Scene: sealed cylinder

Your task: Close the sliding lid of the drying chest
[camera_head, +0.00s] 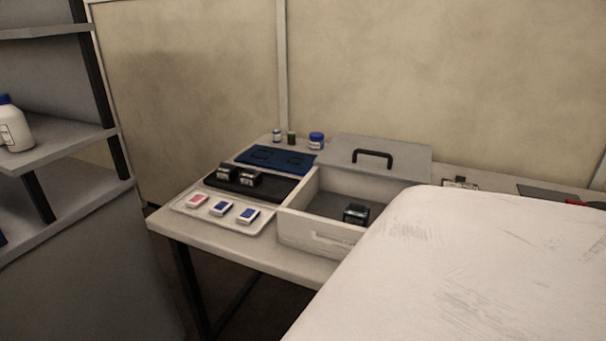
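The drying chest (302,231) is a light, open-topped box on the table. Its grey sliding lid (408,156), with a black bar handle (372,158), lies over the back of the chest and behind it. The front of the chest is open and shows a dark floor with a small black block-like item (356,213) on it. The right part of the chest is hidden behind a large white shape in the foreground. My gripper is not in view.
Left of the chest are a white tray (180,208) with small boxes, a black tray (274,194) with two dark items, and a blue mat (250,153). Small bottles, including a blue-lidded jar (316,140), stand behind. A grey shelf (60,150) with a white bottle (14,126) is at left.

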